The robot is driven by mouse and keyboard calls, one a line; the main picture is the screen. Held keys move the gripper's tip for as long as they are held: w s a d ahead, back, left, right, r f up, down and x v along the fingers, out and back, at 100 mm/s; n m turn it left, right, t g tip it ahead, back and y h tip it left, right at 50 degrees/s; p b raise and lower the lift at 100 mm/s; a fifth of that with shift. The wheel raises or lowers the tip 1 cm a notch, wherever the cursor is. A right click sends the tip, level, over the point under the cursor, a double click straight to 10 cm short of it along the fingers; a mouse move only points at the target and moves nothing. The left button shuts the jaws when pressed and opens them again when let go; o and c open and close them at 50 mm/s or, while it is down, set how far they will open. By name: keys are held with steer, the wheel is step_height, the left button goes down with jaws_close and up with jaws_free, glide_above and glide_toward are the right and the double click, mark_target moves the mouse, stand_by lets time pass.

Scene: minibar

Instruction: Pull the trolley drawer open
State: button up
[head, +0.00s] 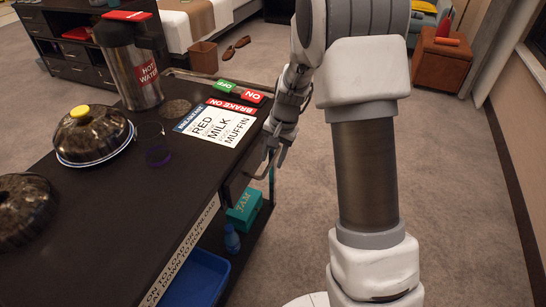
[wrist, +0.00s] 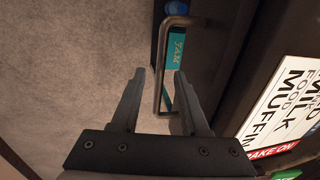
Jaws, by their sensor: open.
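The dark trolley (head: 95,225) stands on the left in the head view. Its drawer front (wrist: 212,55) shows in the wrist view, with a bracket-shaped metal handle (wrist: 160,75) standing out from it. In the head view the handle (head: 254,174) is small and partly hidden by my gripper (head: 272,158), which is at the trolley's right side. In the wrist view my gripper (wrist: 159,74) is open, one finger on each side of the handle bar. I see no clear contact between fingers and bar. The drawer looks shut, though its front is mostly hidden in the head view.
A hot water flask (head: 139,75), a covered dish (head: 93,137), a glass (head: 157,152) and a printed card (head: 215,124) are on the trolley top. A teal box (head: 244,210) and a blue bin (head: 198,278) are below. Carpet (head: 470,200) on the right is clear.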

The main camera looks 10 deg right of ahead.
jaws_close()
stand_by(1.3)
